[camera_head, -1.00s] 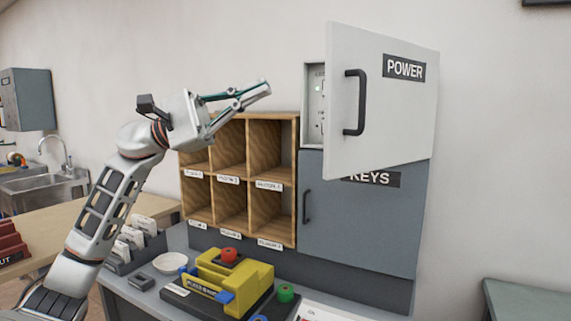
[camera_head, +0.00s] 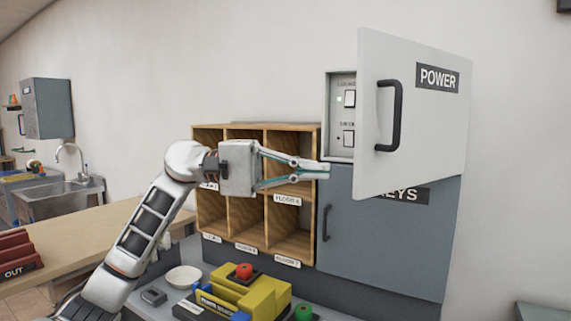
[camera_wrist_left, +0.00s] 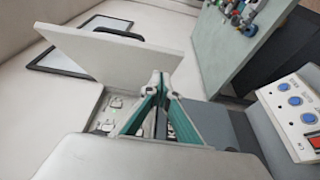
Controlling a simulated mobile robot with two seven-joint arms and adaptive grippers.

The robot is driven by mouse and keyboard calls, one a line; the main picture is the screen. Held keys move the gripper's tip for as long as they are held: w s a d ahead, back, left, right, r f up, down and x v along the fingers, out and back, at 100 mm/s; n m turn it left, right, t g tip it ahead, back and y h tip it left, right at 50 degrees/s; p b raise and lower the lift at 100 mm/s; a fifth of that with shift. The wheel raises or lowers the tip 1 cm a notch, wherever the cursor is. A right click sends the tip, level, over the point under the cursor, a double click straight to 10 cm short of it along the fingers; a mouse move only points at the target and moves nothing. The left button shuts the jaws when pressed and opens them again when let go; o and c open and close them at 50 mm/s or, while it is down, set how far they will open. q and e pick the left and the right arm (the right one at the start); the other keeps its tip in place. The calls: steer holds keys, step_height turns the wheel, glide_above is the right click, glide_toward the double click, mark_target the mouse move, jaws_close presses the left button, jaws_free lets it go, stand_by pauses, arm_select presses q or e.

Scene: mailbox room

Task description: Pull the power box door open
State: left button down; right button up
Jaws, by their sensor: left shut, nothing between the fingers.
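The white power box door (camera_head: 425,120), labelled POWER, stands swung open toward me, with a black handle (camera_head: 388,116) on its front. Left of the door, the box interior (camera_head: 341,110) shows switches and a small green light. In the left wrist view the door (camera_wrist_left: 125,52) is a white panel and the switches (camera_wrist_left: 113,103) lie below it. My left gripper (camera_head: 326,170) is shut and empty, pointing right, just below the box's lower left corner. In the left wrist view its fingertips (camera_wrist_left: 162,80) meet near the door's lower edge; contact is unclear. My right gripper is not seen.
A grey KEYS cabinet (camera_head: 375,235) with a dark handle is below the power box. Wooden pigeonholes (camera_head: 258,225) stand behind my left gripper. A yellow device (camera_head: 245,297) with a red button sits on the counter below. The wall right of the door is clear.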

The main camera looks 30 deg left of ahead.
mark_target(355, 176)
arm_select(q)
steer(key=shift+s+d+p, duration=0.15)
steer(key=shift+s+d, duration=0.15)
steer(key=shift+d, duration=0.4)
steer(key=shift+s+d+p, duration=0.1)
steer(key=shift+s+d, duration=0.15)
steer(key=shift+d, duration=0.4)
steer(key=shift+s+d+p, duration=0.15)
steer(key=shift+s+d, duration=0.15)
steer(key=shift+d, duration=0.4)
steer(key=shift+s+d, duration=0.35)
steer(key=shift+d, duration=0.1)
